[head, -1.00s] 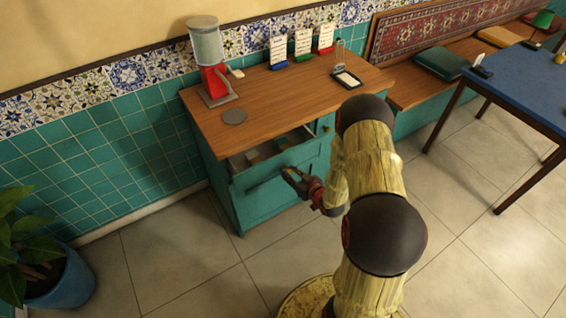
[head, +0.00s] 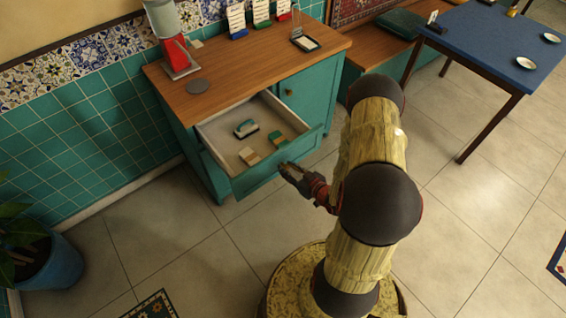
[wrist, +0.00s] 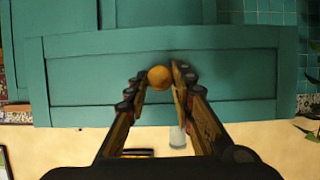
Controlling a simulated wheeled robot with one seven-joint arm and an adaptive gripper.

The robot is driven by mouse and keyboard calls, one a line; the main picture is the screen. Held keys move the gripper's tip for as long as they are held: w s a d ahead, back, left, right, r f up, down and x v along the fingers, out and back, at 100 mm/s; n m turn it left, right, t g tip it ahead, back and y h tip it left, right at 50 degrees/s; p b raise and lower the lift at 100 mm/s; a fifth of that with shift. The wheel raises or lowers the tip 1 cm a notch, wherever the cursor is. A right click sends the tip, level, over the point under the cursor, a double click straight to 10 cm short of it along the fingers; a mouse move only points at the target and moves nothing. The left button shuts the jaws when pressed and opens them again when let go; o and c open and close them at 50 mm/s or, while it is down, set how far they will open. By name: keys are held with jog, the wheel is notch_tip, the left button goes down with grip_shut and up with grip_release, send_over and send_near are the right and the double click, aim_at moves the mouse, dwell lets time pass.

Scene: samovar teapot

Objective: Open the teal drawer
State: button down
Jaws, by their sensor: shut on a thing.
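The teal drawer (head: 252,178) stands pulled well out of the teal cabinet (head: 314,95), and its pale interior shows in the head view. Its panelled front (wrist: 80,75) spans the wrist view. My gripper (head: 284,168) is at the drawer front in the head view. In the wrist view, my gripper (wrist: 160,84) is shut on the round brass knob (wrist: 159,76), with one finger on each side. In the head view the knob is hidden at the fingers.
A red dispenser (head: 176,55) and card stands are on the wooden top (head: 235,75). A blue table (head: 495,45) stands at right. Floor before the drawer is clear.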

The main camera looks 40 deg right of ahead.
jog(key=shift+s, duration=0.4)
jog(key=c, duration=1.5)
grip_release()
jog(key=v, duration=1.2)
